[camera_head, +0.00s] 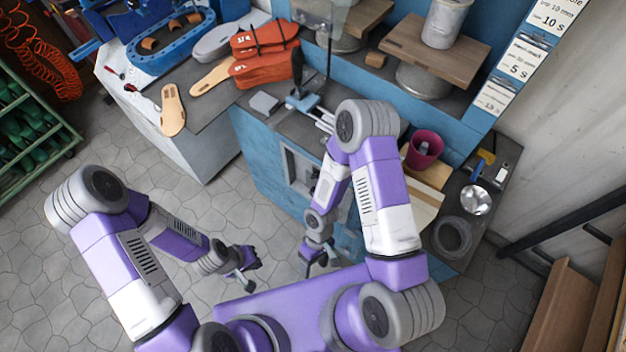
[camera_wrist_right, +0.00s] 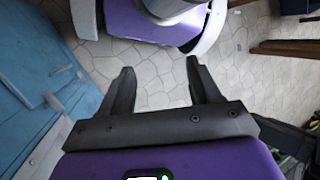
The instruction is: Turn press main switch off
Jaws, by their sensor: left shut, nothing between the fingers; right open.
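The blue press (camera_head: 265,150) stands right of centre in the head view, with a recessed opening (camera_head: 300,168) in its front. I cannot make out its main switch for certain. My right gripper (camera_head: 318,262) hangs low in front of the press, apart from it. In the right wrist view its fingers (camera_wrist_right: 158,85) are open with nothing between them. My left gripper (camera_head: 248,272) is shut and empty, above the floor left of the right one.
A magenta cup (camera_head: 424,150) and a metal bowl (camera_head: 475,200) stand on the right. A green shelf (camera_head: 30,130) stands far left. Tiled floor (camera_head: 90,150) is clear between.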

